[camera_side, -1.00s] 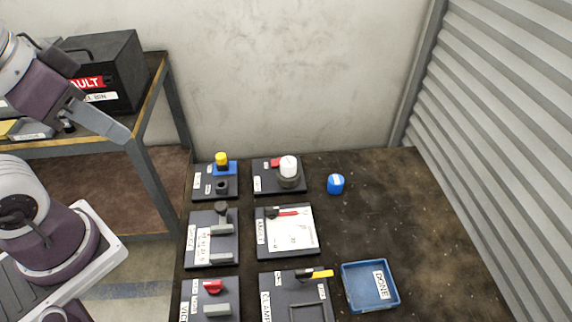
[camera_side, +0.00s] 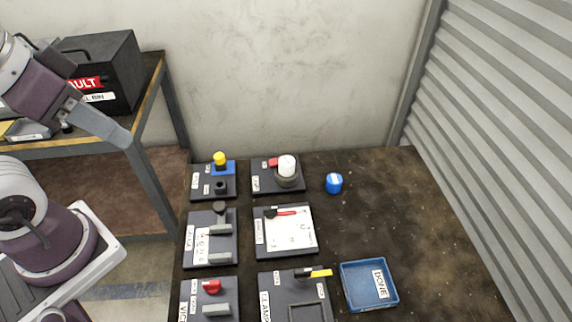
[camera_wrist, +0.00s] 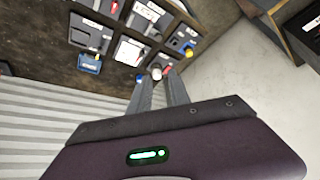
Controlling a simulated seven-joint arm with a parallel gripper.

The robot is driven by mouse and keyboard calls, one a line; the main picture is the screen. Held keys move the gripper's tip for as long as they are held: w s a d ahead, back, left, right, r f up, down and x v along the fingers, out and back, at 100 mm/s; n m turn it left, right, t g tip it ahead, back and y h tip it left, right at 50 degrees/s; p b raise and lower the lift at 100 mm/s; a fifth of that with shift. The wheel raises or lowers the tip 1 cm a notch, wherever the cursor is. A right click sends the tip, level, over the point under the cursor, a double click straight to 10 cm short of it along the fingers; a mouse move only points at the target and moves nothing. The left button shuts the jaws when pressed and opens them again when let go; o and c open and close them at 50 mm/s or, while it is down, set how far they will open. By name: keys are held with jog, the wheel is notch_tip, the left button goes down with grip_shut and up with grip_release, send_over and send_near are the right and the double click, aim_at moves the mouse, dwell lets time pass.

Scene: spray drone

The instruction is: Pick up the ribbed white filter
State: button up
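The white filter (camera_side: 287,166) is a white, round-topped cylinder standing upright in a dark round holder (camera_side: 288,181) on the back-right dark plate. Its ribs are too small to make out. In the wrist view a small white top (camera_wrist: 156,71) shows near the fingertips. My gripper (camera_side: 128,138) is at the left in the side view, raised and well away from the filter. In the wrist view my gripper (camera_wrist: 163,75) has its two fingers apart with nothing between them.
A red part (camera_side: 273,162) sits beside the filter, and a blue cap (camera_side: 334,183) stands to its right. Several dark plates with fittings fill the table's left half. A blue DONE tray (camera_side: 346,290) lies at front right. A black box (camera_side: 105,65) is on a side bench.

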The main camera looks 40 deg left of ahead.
jog(key=o, duration=0.7)
jog(key=shift+o, duration=0.2)
jog(key=n+t+h, duration=0.1)
jog(key=n+h, duration=1.1)
jog(key=n, duration=1.2)
send_over(297, 173)
jog(key=s+a, duration=0.3)
jog(key=a, duration=0.3)
jog(key=f, duration=2.8)
jog(key=shift+w+f, duration=0.15)
jog(key=shift+w, duration=0.1)
jog(key=x, duration=0.7)
jog(key=shift+s+d, duration=0.15)
jog(key=shift+s, duration=0.05)
